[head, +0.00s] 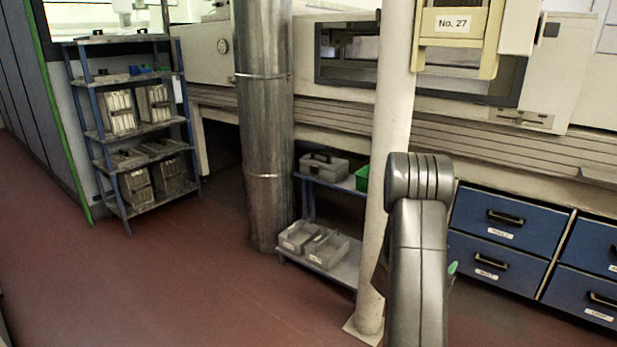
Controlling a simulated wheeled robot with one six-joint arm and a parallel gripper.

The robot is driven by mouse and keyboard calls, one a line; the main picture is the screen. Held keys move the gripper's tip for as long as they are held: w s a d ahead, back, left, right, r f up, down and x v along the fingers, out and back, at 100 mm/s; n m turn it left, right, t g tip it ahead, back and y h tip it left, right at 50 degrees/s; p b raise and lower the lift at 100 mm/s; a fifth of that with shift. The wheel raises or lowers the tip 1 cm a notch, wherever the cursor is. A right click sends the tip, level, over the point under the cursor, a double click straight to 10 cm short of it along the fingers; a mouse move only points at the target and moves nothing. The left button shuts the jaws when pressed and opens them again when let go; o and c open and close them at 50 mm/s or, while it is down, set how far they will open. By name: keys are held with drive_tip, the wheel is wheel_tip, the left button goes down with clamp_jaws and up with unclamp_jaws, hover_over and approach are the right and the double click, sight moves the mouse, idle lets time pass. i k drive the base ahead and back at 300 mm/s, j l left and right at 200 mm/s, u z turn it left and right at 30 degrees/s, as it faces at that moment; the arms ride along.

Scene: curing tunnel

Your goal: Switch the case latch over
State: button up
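A grey box with a dark handle (324,165) stands on the upper board of a low blue-framed shelf, between the metal duct and the white post. It looks like a case, but I cannot make out a latch on it. No other clear case latch shows in the head view. My arm rises at the lower right of the picture, in front of the white post and the drawers. My gripper is not in view, so I cannot see whether it is open or holds anything.
The low shelf (337,268) also bears grey trays (325,248) and a green bin (362,178). A metal duct (262,120) and a white post (390,110) flank it. Blue drawers (508,218) stand right, a loaded rack (141,207) left. The red floor (190,290) is clear.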

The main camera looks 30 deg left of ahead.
sight(314, 168)
drive_tip(key=i+j+u, duration=0.15)
drive_tip(key=u, duration=0.25)
drive_tip(key=i+j+u, duration=0.1)
drive_tip(key=u, duration=0.3)
drive_tip(key=i+u, duration=0.2)
drive_tip(key=u, duration=0.25)
drive_tip(key=i+u, duration=0.2)
drive_tip(key=u, duration=0.2)
drive_tip(key=i+j+u, duration=0.15)
drive_tip(key=i+u, duration=0.55)
drive_tip(key=u, duration=0.2)
drive_tip(key=i+z, duration=0.25)
drive_tip(key=i+j+z, duration=0.15)
drive_tip(key=z, duration=0.15)
drive_tip(key=i+z, duration=0.1)
drive_tip(key=z, duration=0.3)
drive_tip(key=i+j+z, duration=0.1)
drive_tip(key=z, duration=0.3)
drive_tip(key=i+z, duration=0.1)
drive_tip(key=z, duration=0.3)
drive_tip(key=j+z, duration=0.2)
drive_tip(key=z, duration=0.25)
drive_tip(key=i, duration=0.05)
